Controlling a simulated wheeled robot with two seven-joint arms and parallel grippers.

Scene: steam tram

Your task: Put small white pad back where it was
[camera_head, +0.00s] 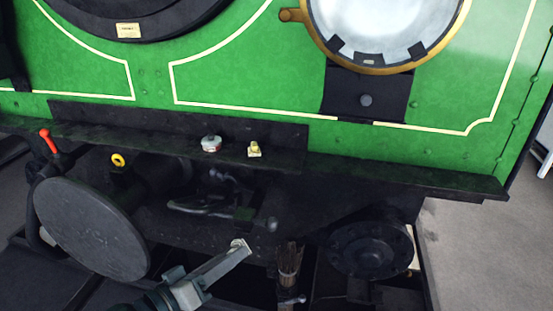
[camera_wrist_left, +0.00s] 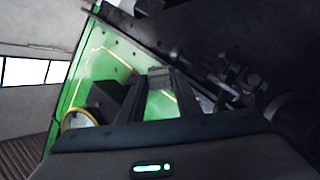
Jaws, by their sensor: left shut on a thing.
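My left gripper (camera_head: 236,250) reaches in from the bottom, in front of the tram's dark underframe and below the ledge. It is shut on the small white pad (camera_head: 240,244), which shows as a small pale piece at the fingertips. In the left wrist view the pad (camera_wrist_left: 159,73) looks like a dark grey block between the two fingertips, with the green tram front behind. The fingers hide part of the pad. My right gripper is in neither view.
A round buffer (camera_head: 91,229) stands out left of my gripper. A coupling (camera_head: 205,208) and a bundle of sticks (camera_head: 289,262) are close by.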

